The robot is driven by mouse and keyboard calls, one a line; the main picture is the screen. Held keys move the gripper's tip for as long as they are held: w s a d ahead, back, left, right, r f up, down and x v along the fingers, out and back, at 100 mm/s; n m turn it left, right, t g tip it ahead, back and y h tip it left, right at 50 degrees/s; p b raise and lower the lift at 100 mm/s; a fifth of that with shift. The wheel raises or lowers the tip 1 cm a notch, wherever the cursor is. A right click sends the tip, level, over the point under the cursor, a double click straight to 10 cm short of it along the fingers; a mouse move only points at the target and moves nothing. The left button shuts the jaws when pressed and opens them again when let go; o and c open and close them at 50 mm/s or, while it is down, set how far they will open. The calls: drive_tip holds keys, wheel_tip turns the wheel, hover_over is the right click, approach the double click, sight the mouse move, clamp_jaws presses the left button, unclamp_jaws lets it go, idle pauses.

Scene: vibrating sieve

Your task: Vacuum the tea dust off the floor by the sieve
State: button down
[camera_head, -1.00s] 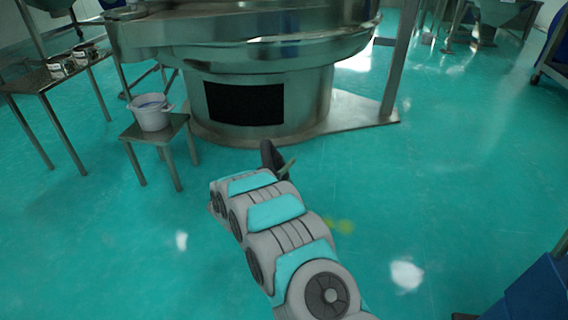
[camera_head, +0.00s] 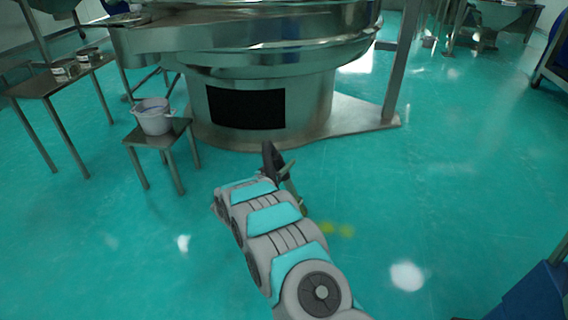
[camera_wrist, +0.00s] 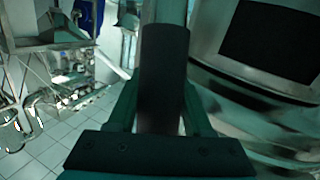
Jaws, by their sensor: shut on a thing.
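A small yellow-green patch of dust (camera_head: 337,229) lies on the turquoise floor in the head view, just right of my arm. The steel sieve (camera_head: 310,95) stands behind it, with a dark panel on its base. My gripper (camera_head: 287,176) is in front of the sieve's base, up and left of the dust in the picture, and partly hidden by my arm. It is shut on a dark, tube-like vacuum tool (camera_head: 269,157). In the wrist view, the fingers of my gripper (camera_wrist: 162,112) close on both sides of this dark tool (camera_wrist: 163,75). The tool's far end is not clear.
A small steel stool (camera_head: 150,138) with a white bucket (camera_head: 154,117) stands left of the sieve. A steel table (camera_head: 38,88) with small containers is farther left. A blue boxy thing (camera_head: 530,295) is at the lower right.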

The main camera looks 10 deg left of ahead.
drive_tip(key=shift+s+d, duration=0.55)
drive_tip(key=shift+s, duration=0.1)
drive_tip(key=s+d+b, duration=0.1)
drive_tip(key=s+d, duration=0.3)
drive_tip(key=s, duration=0.1)
drive_tip(key=shift+s+d+b, duration=0.3)
drive_tip(key=shift+d, duration=0.05)
idle(0.7)
drive_tip(key=shift+w+d, duration=0.25)
drive_tip(key=shift+d, duration=0.65)
drive_tip(key=shift+w+d, duration=0.25)
drive_tip(key=shift+d, duration=0.65)
drive_tip(key=shift+w+d, duration=0.25)
drive_tip(key=shift+d, duration=0.65)
